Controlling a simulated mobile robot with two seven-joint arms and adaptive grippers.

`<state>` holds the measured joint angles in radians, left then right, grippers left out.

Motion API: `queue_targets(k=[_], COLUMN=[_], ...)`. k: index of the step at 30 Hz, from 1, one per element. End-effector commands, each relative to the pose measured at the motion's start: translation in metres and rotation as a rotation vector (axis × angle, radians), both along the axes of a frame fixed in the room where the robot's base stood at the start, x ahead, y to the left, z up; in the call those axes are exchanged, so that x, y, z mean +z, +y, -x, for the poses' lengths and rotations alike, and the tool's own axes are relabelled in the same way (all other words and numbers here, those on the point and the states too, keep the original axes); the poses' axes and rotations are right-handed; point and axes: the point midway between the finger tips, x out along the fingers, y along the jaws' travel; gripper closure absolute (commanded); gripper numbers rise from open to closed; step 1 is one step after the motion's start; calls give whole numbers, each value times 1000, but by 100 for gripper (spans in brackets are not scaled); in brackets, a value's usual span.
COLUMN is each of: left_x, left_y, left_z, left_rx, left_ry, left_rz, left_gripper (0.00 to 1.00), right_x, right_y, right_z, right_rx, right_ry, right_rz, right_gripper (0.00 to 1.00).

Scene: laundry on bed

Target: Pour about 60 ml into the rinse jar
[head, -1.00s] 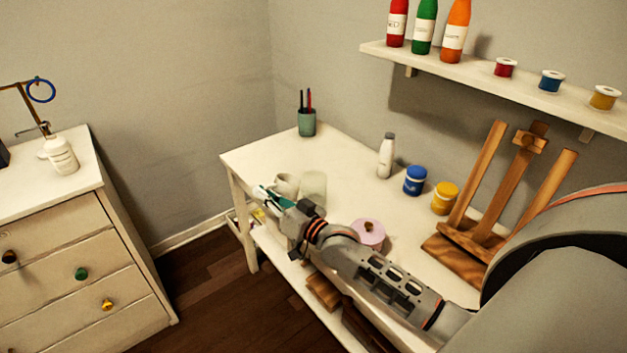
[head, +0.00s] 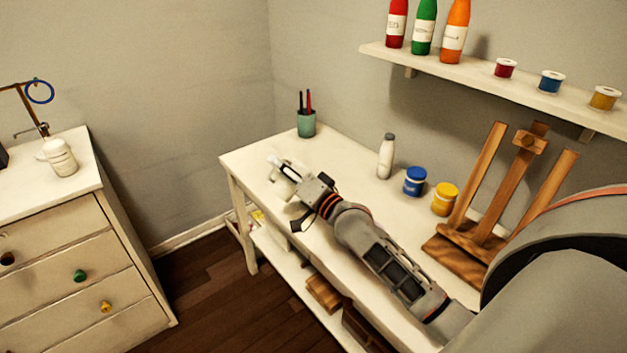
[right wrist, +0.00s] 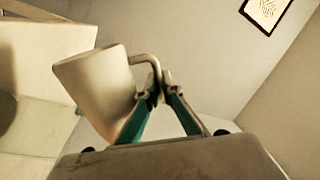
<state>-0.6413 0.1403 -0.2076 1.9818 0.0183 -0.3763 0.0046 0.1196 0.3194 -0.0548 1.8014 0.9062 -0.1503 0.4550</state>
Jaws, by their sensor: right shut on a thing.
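A plain white cup with a handle (right wrist: 95,88) shows large in the right wrist view, tilted. My right gripper (right wrist: 165,92) is shut on its handle, with the teal finger pads meeting there. In the head view my right gripper (head: 284,172) is over the far left part of the white table, and the cup is hard to make out against it. I cannot make out the rinse jar for certain; my right wrist covers the table spot just right of the gripper. No liquid is visible. My left gripper is not in view.
On the white table (head: 340,150) stand a green pen cup (head: 306,123), a white bottle (head: 386,158), a blue paint jar (head: 415,181), a yellow paint jar (head: 445,199) and a wooden easel (head: 470,253). A shelf (head: 490,78) with bottles hangs above. A dresser (head: 75,250) stands left.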

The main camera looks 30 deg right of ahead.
Motion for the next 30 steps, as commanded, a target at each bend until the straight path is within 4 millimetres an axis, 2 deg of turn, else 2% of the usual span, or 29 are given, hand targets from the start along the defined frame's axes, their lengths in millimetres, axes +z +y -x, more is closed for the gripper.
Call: queue_targets(k=[5, 30], left_x=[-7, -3], left_y=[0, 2], left_z=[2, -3], left_rx=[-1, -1], left_ry=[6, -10], left_rz=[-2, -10], left_gripper=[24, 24], right_x=[-2, 3], right_y=[-3, -13], right_z=[0, -1], right_rx=[0, 1], right_ry=[3, 10], right_rz=[-44, -179], right_gripper=[100, 100])
